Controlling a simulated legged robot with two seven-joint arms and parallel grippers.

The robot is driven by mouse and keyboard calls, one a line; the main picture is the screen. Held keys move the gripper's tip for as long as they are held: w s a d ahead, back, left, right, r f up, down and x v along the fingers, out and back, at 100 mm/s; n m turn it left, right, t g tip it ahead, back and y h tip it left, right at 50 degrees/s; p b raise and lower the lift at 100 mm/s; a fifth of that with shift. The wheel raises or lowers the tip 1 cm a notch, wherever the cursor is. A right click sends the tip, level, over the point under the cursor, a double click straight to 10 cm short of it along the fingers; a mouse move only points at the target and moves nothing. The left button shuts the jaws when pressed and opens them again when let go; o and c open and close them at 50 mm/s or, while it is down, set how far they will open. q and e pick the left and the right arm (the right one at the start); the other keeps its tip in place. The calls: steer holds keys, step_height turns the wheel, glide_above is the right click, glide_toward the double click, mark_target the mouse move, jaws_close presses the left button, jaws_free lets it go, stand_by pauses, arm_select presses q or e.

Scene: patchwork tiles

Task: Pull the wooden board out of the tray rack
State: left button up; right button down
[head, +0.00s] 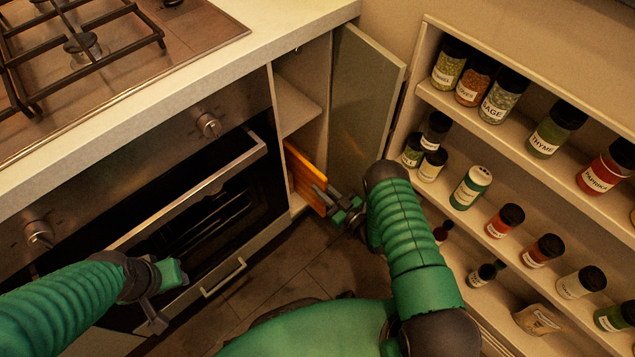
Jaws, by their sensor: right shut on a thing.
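The wooden board (304,174), orange-brown, stands on edge in the narrow open cabinet right of the oven. Its front end sticks out past the cabinet opening. My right gripper (333,201) is shut on the board's front edge. The tray rack itself cannot be made out inside the cabinet. My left gripper (166,299) is in front of the oven at lower left, away from the board. Its fingers look spread, with nothing seen between them.
The cabinet door (362,95) stands open to the right of the board. The oven (190,200) has a long bar handle at left. A spice shelf (470,105) with several jars stands close on the right. Tiled floor (265,285) lies clear below.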

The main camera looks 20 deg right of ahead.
steer(key=p+v, duration=0.8)
steer(key=v, duration=1.3)
stand_by(0.9)
steer(key=shift+d+r+p, duration=0.1)
steer(key=shift+r+p, duration=0.1)
steer(key=shift+p, duration=0.1)
steer(key=shift+r+p, duration=0.7)
steer(key=shift+r, duration=0.05)
